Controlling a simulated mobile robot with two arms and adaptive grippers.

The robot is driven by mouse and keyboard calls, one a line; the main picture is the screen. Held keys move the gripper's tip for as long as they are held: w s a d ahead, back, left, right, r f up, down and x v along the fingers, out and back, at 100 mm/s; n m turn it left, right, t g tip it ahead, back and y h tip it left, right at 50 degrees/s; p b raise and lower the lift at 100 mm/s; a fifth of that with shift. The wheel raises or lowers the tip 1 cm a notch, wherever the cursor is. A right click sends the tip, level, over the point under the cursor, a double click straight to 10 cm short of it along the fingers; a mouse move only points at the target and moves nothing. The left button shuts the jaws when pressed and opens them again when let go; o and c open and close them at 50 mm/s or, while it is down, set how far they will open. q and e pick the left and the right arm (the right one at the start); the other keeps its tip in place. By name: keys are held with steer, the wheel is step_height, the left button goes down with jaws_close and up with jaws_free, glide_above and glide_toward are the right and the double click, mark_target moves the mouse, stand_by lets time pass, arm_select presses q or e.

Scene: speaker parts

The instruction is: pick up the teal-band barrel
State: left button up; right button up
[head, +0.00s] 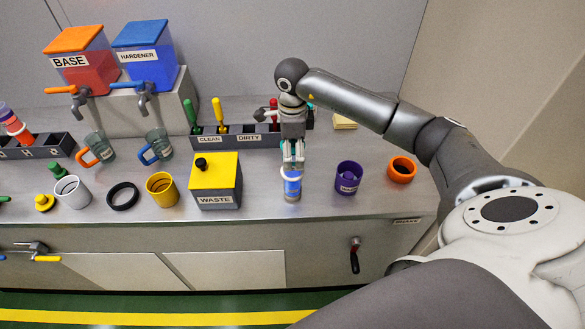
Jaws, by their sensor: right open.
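My right gripper (292,163) points down over the bench, right of the yellow-topped waste box. Its fingers are open at the top of a small upright barrel (292,187). The barrel looks blue and clear, with a pale ring near its top and a yellowish base. It stands on the bench top. The fingers hide part of its upper end, and I cannot tell whether they touch it. A little teal shows by the fingers, but I cannot tell whether it is a band on the barrel. My left gripper is not in view.
The waste box (215,203) is close on the left. The clean/dirty rack (237,139) is behind. The bench's front edge is near.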

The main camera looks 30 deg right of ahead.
steer(key=shift+f, duration=1)
jaws_close()
